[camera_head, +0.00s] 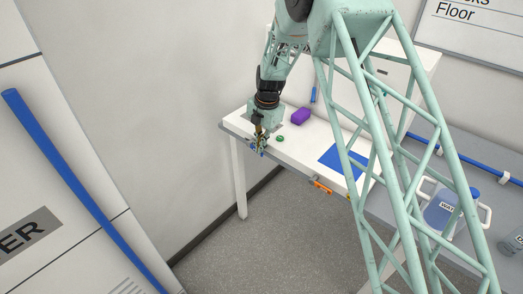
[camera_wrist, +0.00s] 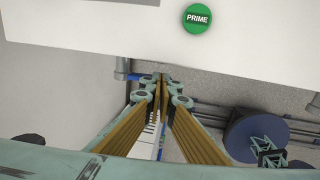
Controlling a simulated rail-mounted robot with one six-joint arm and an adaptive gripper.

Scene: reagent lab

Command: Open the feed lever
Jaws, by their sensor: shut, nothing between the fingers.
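The green PRIME button (camera_wrist: 197,18) is on the white bench top, and it also shows in the head view (camera_head: 280,138). My gripper (camera_wrist: 165,76) is shut and empty, its fingertips just off the bench's front edge. In the head view my gripper (camera_head: 260,146) points down at the bench's front left corner. A grey fitting (camera_wrist: 122,68) with a short blue part (camera_wrist: 136,77) juts from that edge, left of the fingertips. It may be the feed lever, but the fingers hide part of it and I cannot tell its position or whether they touch.
A grey counter at right holds a blue-lidded jug (camera_head: 440,210). The floor (camera_head: 275,230) before the bench is clear.

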